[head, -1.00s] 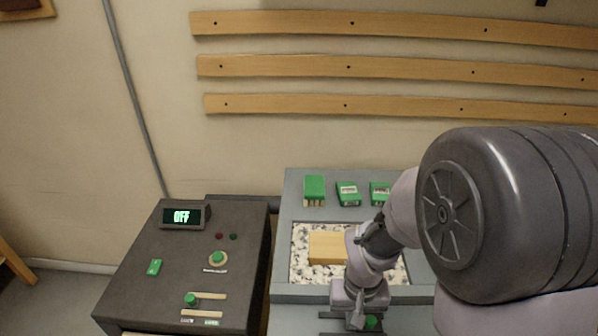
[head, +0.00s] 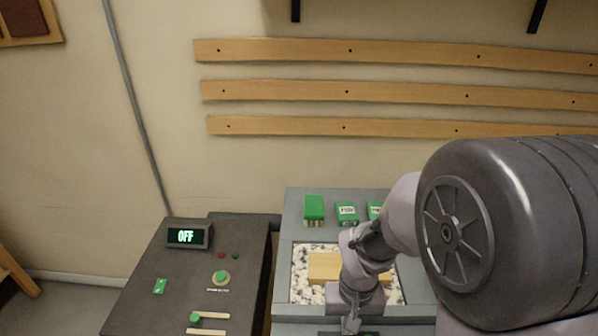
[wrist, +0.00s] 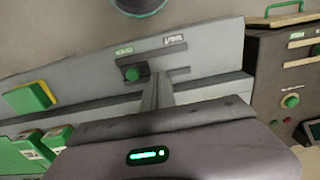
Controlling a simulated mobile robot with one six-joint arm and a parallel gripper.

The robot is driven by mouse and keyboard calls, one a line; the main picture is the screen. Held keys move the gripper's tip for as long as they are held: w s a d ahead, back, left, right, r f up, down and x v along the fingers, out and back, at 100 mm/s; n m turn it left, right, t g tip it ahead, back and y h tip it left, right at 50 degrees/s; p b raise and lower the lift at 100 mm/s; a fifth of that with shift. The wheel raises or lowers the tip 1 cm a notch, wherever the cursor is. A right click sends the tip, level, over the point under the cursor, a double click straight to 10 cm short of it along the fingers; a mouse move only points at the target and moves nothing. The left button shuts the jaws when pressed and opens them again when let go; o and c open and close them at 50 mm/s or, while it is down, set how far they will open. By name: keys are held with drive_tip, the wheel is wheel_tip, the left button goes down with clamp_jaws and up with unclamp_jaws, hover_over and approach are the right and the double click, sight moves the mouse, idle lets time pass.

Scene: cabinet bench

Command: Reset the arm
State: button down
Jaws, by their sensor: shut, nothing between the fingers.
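My gripper (head: 351,325) points down in front of the grey bench (head: 282,290), at the lower edge of the head view. Its fingers are together and hold nothing. In the wrist view my gripper's dark body fills the bottom, and its narrow closed fingers (wrist: 159,92) point toward a grey panel (wrist: 215,68). A green knob (wrist: 132,73) on a slot lies beyond them, apart from the fingers as far as I can tell. My arm covers part of a wooden block (head: 323,267) lying in a pebbled tray (head: 301,290).
Green boxes (head: 314,209) stand along the bench's back; my arm hides part of this row. Wooden rails (head: 300,50) line the wall.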

drive_tip(key=s+r+m+t, duration=0.1)
drive_tip(key=s+r+t, duration=0.1)
drive_tip(key=r, duration=0.5)
drive_tip(key=s+r+m+t+y, duration=0.1)
drive_tip(key=s+r+t, duration=0.1)
drive_tip(key=s+r, duration=0.3)
drive_tip(key=s+r+m+t+y, duration=0.1)
drive_tip(key=s+r, duration=0.3)
drive_tip(key=r, duration=0.5)
drive_tip(key=shift+a+r+m+t, duration=0.2)
drive_tip(key=shift+r+m+t, duration=0.2)
drive_tip(key=shift+m, duration=0.1)
